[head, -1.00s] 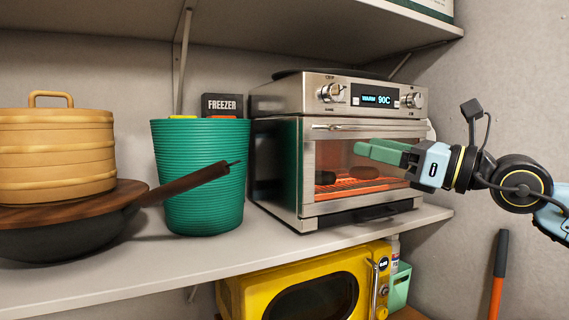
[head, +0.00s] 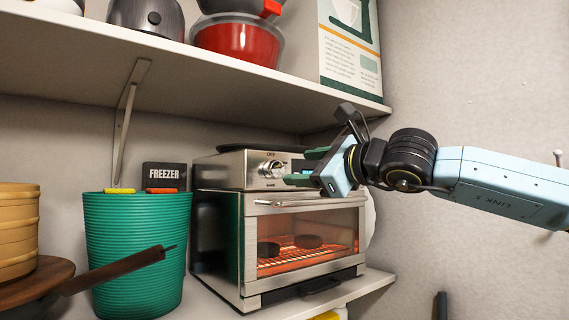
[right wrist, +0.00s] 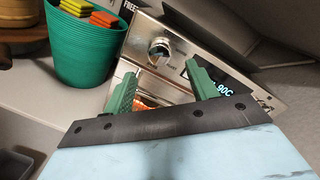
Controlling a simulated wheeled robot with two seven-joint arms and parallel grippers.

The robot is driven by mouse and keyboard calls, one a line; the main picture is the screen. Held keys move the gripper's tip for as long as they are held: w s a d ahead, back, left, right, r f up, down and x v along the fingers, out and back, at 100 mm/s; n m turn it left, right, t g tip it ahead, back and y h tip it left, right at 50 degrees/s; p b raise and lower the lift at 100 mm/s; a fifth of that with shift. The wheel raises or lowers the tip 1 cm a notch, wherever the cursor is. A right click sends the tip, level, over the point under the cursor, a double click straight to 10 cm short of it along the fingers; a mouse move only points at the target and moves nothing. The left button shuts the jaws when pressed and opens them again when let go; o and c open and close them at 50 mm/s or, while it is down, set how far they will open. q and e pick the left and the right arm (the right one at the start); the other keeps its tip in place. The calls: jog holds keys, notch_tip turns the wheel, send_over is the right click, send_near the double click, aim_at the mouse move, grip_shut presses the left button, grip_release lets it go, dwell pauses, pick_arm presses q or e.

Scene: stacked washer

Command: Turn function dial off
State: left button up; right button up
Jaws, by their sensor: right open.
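The silver toaster oven (head: 240,210) stands on the shelf, its inside glowing orange. Its left dial (head: 271,168) is a round metal knob on the top front panel. In the right wrist view the dial (right wrist: 160,48) lies just beyond the gap between my fingertips. My right gripper (head: 299,167) is open and empty, its green fingers to the right of the dial and apart from it in the head view. The gripper (right wrist: 160,70) also shows in the wrist view. It hides most of the display and the panel's right side in the head view. My left gripper is out of view.
A green ribbed bin (head: 135,245) stands left of the oven, with a freezer box (head: 164,176) behind. A pan handle (head: 120,268) sticks out in front of the bin. The upper shelf (head: 200,65) overhangs the oven. A red pot (head: 236,42) stands on it.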

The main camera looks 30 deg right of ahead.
aim_at(278, 169)
jog(key=shift+w+a+p, duration=0.2)
jog(key=shift+w+p, duration=0.05)
jog(key=shift+w, duration=0.75)
jog(key=shift+w+a+p, duration=0.15)
jog(key=shift+w+p, duration=0.1)
jog(key=shift+w, duration=0.7)
jog(key=shift+w+a+p, duration=0.2)
jog(key=shift+w+p, duration=0.05)
jog(key=shift+w, duration=0.75)
jog(key=c, duration=1)
